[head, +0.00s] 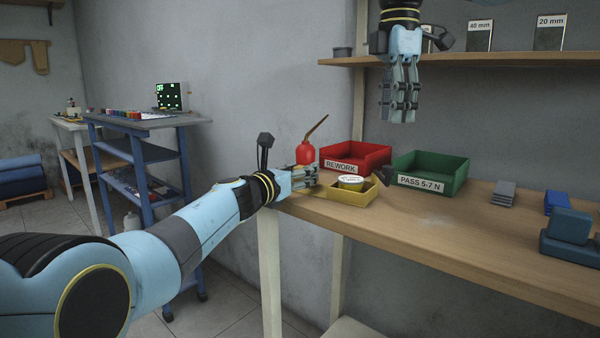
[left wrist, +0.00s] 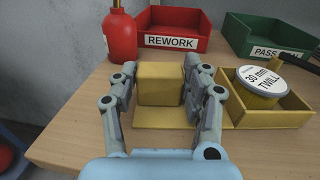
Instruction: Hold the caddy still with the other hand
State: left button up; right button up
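The caddy (head: 355,196) is a shallow yellow tray near the bench's left front edge; it also shows in the left wrist view (left wrist: 272,119). It holds a round tin (head: 351,183) with a white lid marked 30 mm TWILL. A yellow block (left wrist: 160,84) stands at its left end. My left gripper (head: 303,177) reaches in from the left. In the left wrist view its fingers (left wrist: 160,80) lie along both sides of the block and appear to touch it. My right gripper (head: 400,108) hangs empty, fingers down, before the shelf; its finger opening is unclear.
A red REWORK bin (head: 355,158) and a green PASS 5-7 N bin (head: 432,173) stand behind the caddy. A red oil can (head: 305,152) is close behind my left gripper. Grey plates (head: 503,194) and blue parts (head: 570,228) lie right. The bench middle is clear.

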pick_arm(q)
jog(key=c, duration=0.6)
pick_arm(e)
jog(key=shift+c, duration=0.3)
jog(key=c, duration=0.4)
jog(key=shift+w, duration=0.1)
jog(key=shift+c, duration=1.4)
jog(key=shift+w+d+f+m, duration=0.1)
jog(key=shift+w+d+m, duration=0.1)
jog(key=shift+m, duration=0.4)
grip_shut()
jog(key=w+d+f+m+t+y, duration=0.1)
jog(key=d+m+t+y, duration=0.35)
jog(key=m, duration=0.75)
jog(key=s+d+m+t, duration=0.2)
jog(key=s+d+m, duration=0.3)
jog(key=s+m, duration=0.4)
jog(key=shift+s+d+f+m+h, duration=0.2)
jog(key=shift+m+h, duration=0.25)
jog(key=shift+m, duration=0.75)
